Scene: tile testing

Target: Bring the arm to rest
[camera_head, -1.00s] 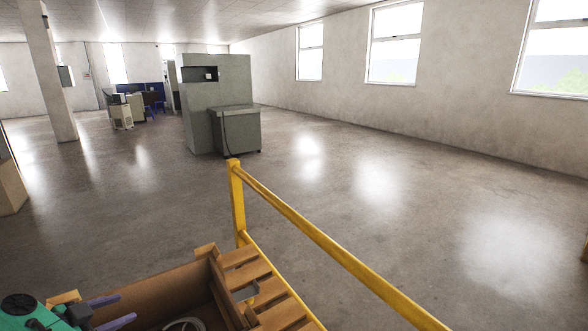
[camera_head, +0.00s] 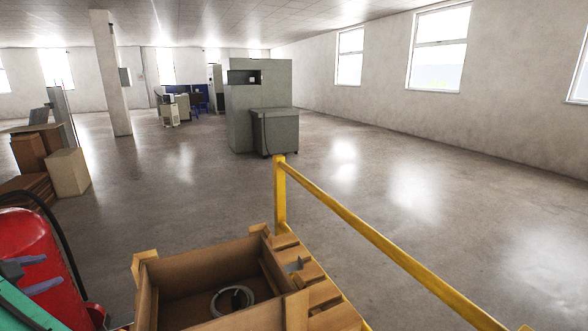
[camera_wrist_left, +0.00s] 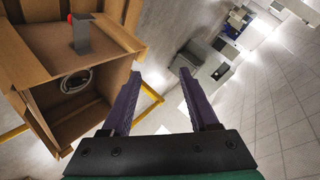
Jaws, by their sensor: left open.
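My left gripper (camera_head: 50,272) is at the lower left edge of the head view, with its purple fingers apart and nothing between them. It is left of the wooden crate and in front of a red cylinder. In the left wrist view the same gripper (camera_wrist_left: 160,75) shows both fingers spread, with only floor and distant equipment beyond them. Most of the left arm is out of the head view. My right gripper is not in view.
An open wooden crate (camera_head: 200,252) holds a pale coiled ring (camera_head: 222,303). A yellow rail (camera_head: 370,235) runs beside it. A red cylinder (camera_head: 28,243) with a black hose stands left. Brown boxes (camera_head: 68,172) and a grey cabinet (camera_head: 240,118) stand farther off; the floor between is clear.

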